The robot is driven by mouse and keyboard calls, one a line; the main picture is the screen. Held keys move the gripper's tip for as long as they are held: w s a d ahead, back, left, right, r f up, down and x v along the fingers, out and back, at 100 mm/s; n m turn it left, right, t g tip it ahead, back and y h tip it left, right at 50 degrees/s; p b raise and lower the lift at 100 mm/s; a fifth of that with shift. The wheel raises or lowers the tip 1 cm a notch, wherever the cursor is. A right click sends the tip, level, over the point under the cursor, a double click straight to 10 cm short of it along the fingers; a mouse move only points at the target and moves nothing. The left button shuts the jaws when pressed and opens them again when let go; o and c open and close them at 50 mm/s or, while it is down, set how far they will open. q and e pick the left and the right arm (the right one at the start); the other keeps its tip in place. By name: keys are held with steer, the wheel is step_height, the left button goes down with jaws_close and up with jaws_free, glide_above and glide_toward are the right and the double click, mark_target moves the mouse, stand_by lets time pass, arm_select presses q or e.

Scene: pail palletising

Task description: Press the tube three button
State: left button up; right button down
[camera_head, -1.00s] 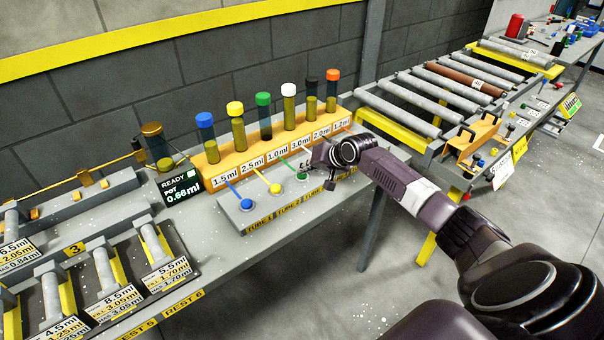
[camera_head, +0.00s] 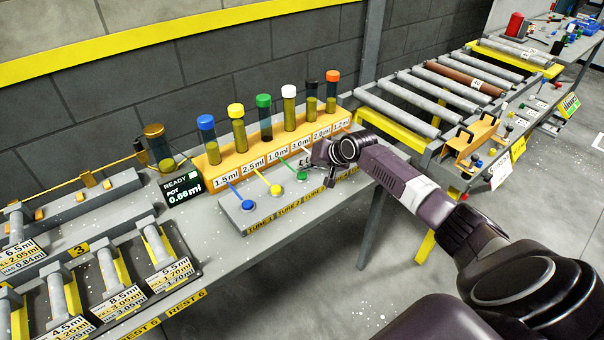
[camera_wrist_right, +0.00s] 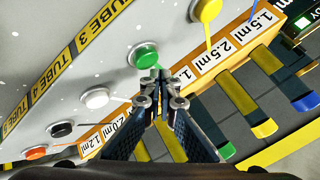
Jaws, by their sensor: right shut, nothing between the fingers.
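The tube three button is a green dome on a white round base (camera_head: 302,175), on the sloped grey button panel (camera_head: 262,213). In the right wrist view the green button (camera_wrist_right: 143,55) sits beside the TUBE 3 label (camera_wrist_right: 70,58). My right gripper (camera_head: 322,172) is shut and empty, just right of the green button in the head view. In the right wrist view its fingertips (camera_wrist_right: 160,78) appear at the lower edge of the button. Whether they touch it I cannot tell. My left gripper is not in view.
Blue (camera_head: 248,205) and yellow (camera_head: 276,189) buttons stand left of the green one. White (camera_wrist_right: 95,98), black (camera_wrist_right: 60,130) and orange (camera_wrist_right: 36,152) buttons show in the wrist view. A yellow rack (camera_head: 235,172) of capped tubes stands behind. The display (camera_head: 182,190) reads READY, POT 0.66ml.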

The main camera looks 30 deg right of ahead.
mark_target(304, 175)
steer(key=shift+r+p, duration=2.55)
steer(key=shift+r, duration=0.05)
steer(key=shift+f, duration=0.1)
